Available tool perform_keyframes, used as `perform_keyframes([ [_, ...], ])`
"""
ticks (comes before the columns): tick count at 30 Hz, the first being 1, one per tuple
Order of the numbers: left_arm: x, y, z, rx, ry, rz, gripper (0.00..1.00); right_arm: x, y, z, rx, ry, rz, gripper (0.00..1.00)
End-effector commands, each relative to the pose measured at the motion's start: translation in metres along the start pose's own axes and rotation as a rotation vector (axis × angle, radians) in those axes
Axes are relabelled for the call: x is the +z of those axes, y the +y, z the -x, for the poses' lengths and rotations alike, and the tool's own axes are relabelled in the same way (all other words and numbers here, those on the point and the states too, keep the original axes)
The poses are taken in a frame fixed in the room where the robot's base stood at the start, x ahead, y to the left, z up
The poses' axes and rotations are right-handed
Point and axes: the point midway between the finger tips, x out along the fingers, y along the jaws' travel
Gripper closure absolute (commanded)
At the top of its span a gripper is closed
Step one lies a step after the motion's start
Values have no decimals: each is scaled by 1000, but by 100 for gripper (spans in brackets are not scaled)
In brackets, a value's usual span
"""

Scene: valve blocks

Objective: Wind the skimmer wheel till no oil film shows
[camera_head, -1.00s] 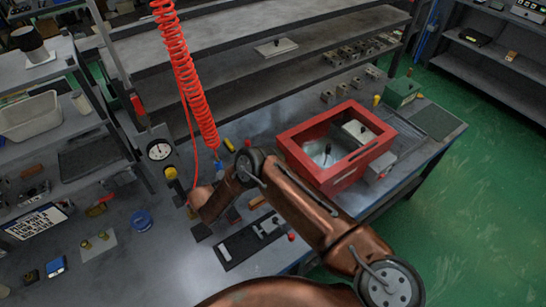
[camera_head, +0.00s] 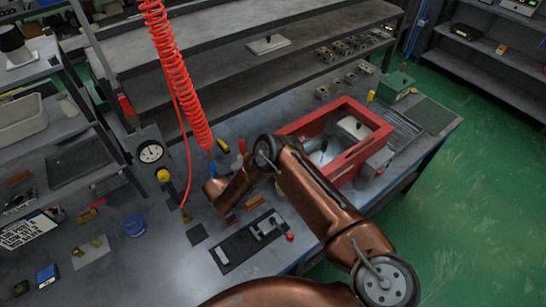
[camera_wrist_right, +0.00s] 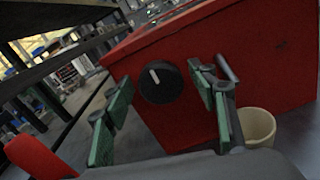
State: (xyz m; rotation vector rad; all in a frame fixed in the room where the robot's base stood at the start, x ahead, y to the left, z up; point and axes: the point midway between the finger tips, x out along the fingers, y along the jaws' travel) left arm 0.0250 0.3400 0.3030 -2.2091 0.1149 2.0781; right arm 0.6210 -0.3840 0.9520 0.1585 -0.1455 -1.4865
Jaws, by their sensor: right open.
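A red open-topped box (camera_head: 345,108) stands on the bench, with a pale patch and a light block with a dark knob inside. I cannot tell whether the patch is oil film. My left gripper is out of view.
A cream cup (camera_wrist_right: 257,126) stands by the red wall, close to the right finger. A red coiled hose (camera_head: 180,80) hangs left of my arm. A gauge (camera_head: 151,152), blue tape roll (camera_head: 134,225) and black plate (camera_head: 247,243) are on the bench's left and front.

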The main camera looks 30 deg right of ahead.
Motion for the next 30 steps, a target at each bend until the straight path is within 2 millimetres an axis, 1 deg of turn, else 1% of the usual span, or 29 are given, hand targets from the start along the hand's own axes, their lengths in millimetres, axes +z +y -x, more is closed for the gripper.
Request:
perform_keyframes([
  [3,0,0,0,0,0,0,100,0,0,0,0,0,0,47],
  [4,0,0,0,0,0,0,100,0,0,0,0,0,0,48],
  [21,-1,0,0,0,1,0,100,0,0,0,-1,0,0,88],
  [26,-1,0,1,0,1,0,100,0,0,0,-1,0,-5,89],
  [30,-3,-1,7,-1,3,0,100,1,-1,0,-2,0,-31,89],
])
